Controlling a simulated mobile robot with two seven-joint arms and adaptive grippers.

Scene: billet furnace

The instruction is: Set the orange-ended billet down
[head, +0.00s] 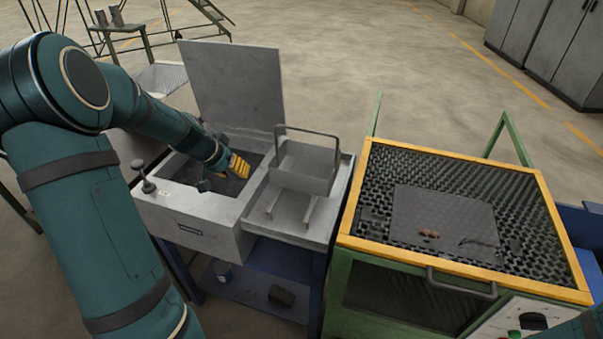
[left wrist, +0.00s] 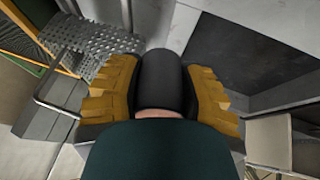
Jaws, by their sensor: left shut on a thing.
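My left gripper (head: 239,165) has yellow fingers and is over the dark opening of the grey lidded box (head: 190,215). In the left wrist view the gripper (left wrist: 160,85) is shut on a dark grey round billet (left wrist: 158,72), with one finger on each side. A pinkish-orange strip shows at the billet's near end, partly hidden by my wrist. In the head view the billet is hidden by the gripper, so I cannot tell whether it touches anything below. My right gripper is out of view.
The box's lid (head: 235,85) stands open behind the opening. A grey handled basket (head: 303,170) stands just right of it. Further right is a green machine with a yellow-framed mesh top (head: 365,170), bearing a dark plate (head: 440,212) with small reddish bits.

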